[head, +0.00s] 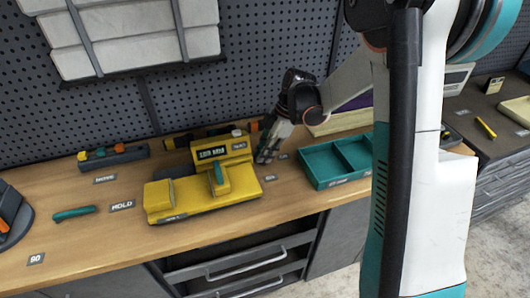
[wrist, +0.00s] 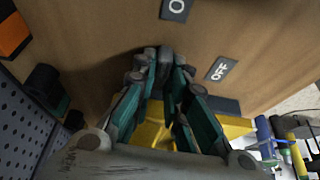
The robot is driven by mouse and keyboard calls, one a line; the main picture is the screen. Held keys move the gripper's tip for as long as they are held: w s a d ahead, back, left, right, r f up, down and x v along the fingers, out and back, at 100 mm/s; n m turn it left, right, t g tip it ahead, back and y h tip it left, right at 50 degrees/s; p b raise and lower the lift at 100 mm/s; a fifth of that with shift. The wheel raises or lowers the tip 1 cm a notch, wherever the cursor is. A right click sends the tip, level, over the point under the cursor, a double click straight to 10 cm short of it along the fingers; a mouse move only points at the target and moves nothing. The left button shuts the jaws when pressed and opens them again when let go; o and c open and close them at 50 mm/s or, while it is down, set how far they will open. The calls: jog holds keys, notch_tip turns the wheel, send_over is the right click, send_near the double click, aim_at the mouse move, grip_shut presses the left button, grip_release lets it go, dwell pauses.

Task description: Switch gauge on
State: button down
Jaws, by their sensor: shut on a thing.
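The yellow gauge (head: 240,148) with a dark digital display stands on the wooden bench, behind a yellow block-like fixture with a teal handle (head: 218,178). My gripper (head: 265,157) is at the right side of the gauge, pointing down toward the bench. In the wrist view, my gripper (wrist: 165,60) is shut, with a dark grey piece at its tips; its fingers mostly hide that piece. Yellow body (wrist: 150,135) shows between and beyond the fingers.
A teal divided tray (head: 318,166) is right of my gripper. The pegboard wall (head: 260,60) rises behind. The bench's front left is mostly clear.

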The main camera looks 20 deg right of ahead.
jog(key=shift+n, duration=0.3)
jog(key=c, duration=1.9)
grip_release()
jog(key=v, duration=1.2)
jog(key=shift+w+d, duration=0.1)
jog(key=shift+w, duration=0.1)
